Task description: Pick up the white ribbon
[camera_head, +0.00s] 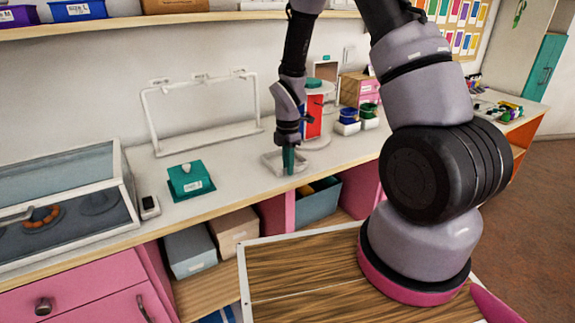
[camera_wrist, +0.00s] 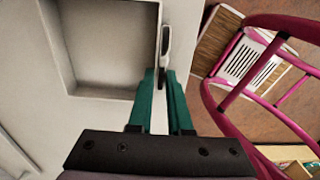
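My gripper (camera_head: 289,168) has teal fingers and points down at the right side of a shallow white square tray (camera_head: 269,164) on the counter. In the wrist view my gripper (camera_wrist: 161,72) has a narrow gap between its fingers. A small white upright piece with a dark slot (camera_wrist: 165,45) stands just beyond the fingertips, beside the wall of the tray (camera_wrist: 110,93). I cannot tell whether it is the white ribbon or part of a fixture. I cannot make out the white ribbon for certain in either view. No held thing is clearly visible.
A teal box (camera_head: 190,182) and a white rod frame (camera_head: 152,125) stand left of the tray. A glass-lidded case (camera_head: 65,205) is at far left. A pink chair (camera_wrist: 225,105) is beyond the counter edge.

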